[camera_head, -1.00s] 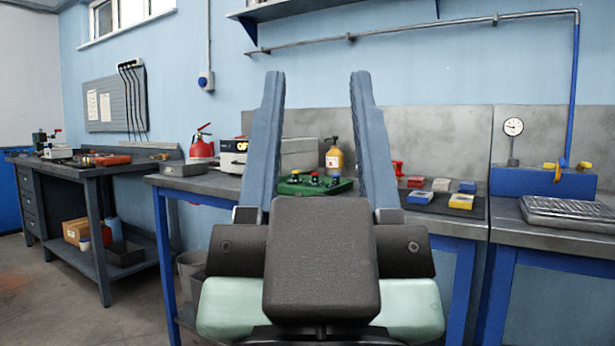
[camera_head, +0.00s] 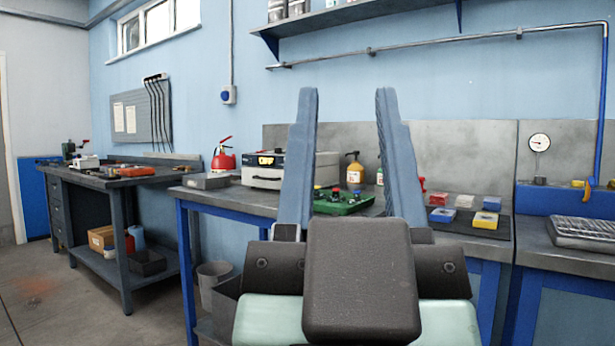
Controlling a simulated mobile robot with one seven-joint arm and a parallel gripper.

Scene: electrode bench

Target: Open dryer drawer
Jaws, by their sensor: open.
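A white and grey box-shaped unit with a black panel reading "OFF" (camera_head: 271,170), which looks like the dryer, stands on the middle workbench. The left finger of my gripper covers part of its right side. I cannot clearly make out its drawer or a handle. My gripper (camera_head: 347,92) is in the foreground, its two long blue-grey fingers upright and wide apart. Nothing is between them. It appears well in front of the bench and to the right of the dryer, not touching it.
The middle workbench (camera_head: 236,197) also holds a green tray (camera_head: 345,206), bottles and several coloured boxes (camera_head: 464,202). A red extinguisher (camera_head: 223,160) stands behind the dryer's left. A dark bench (camera_head: 120,180) is at left, a bin (camera_head: 212,280) below. Open floor (camera_head: 60,300) lies front left.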

